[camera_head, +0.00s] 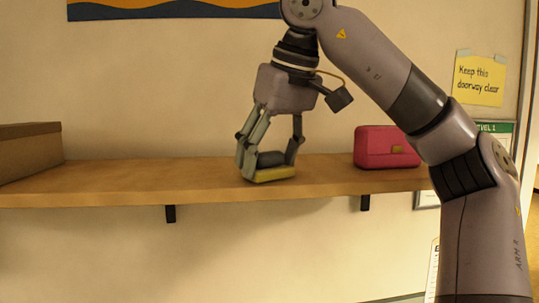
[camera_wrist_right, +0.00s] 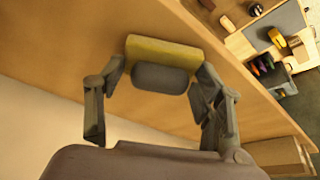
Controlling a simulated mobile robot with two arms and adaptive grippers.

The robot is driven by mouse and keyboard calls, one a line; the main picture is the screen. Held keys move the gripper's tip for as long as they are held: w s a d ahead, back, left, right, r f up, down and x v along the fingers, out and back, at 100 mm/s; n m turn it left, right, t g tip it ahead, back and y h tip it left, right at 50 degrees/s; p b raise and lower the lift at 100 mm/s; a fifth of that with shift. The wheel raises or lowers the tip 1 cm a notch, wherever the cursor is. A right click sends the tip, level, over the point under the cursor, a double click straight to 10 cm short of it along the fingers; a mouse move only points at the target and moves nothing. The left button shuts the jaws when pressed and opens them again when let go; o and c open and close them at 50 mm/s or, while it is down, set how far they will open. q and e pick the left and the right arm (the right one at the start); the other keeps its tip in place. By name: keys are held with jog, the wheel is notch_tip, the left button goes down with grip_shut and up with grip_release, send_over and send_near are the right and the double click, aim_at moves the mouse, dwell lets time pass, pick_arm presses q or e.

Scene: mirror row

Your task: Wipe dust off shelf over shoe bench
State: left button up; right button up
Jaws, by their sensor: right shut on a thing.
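The wooden shelf (camera_head: 120,182) runs across the wall in the head view; it also fills much of the right wrist view (camera_wrist_right: 60,35). My right gripper (camera_head: 270,165) points down over the shelf's middle, shut on the dark grey grip of a yellow wiping block (camera_head: 273,176). In the right wrist view the block (camera_wrist_right: 165,51) lies between the fingertips, its yellow side towards the shelf. It appears to touch the shelf top near the front edge. I cannot make out any dust. My left gripper is not in view.
A red case (camera_head: 380,147) stands on the shelf right of the gripper. A brown box (camera_head: 28,150) sits at the left end. Shelf between box and gripper is clear. A yellow note (camera_head: 480,80) hangs on the right wall. Several small items show below the shelf in the wrist view.

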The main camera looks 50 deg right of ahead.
jog(key=shift+w+d+f, duration=0.1)
jog(key=shift+w+d, duration=0.85)
jog(key=shift+w, duration=0.25)
jog(key=shift+w+d, duration=0.5)
jog(key=shift+w, duration=0.05)
jog(key=shift+w+d, duration=1.35)
jog(key=shift+w, duration=0.2)
jog(key=shift+s+d, duration=0.55)
jog(key=shift+d, duration=0.25)
jog(key=shift+s, duration=0.35)
jog(key=shift+s+a+f, duration=0.1)
jog(key=shift+s+a, duration=0.75)
jog(key=shift+a, duration=0.15)
jog(key=shift+s+a, duration=0.95)
jog(key=shift+s, duration=0.25)
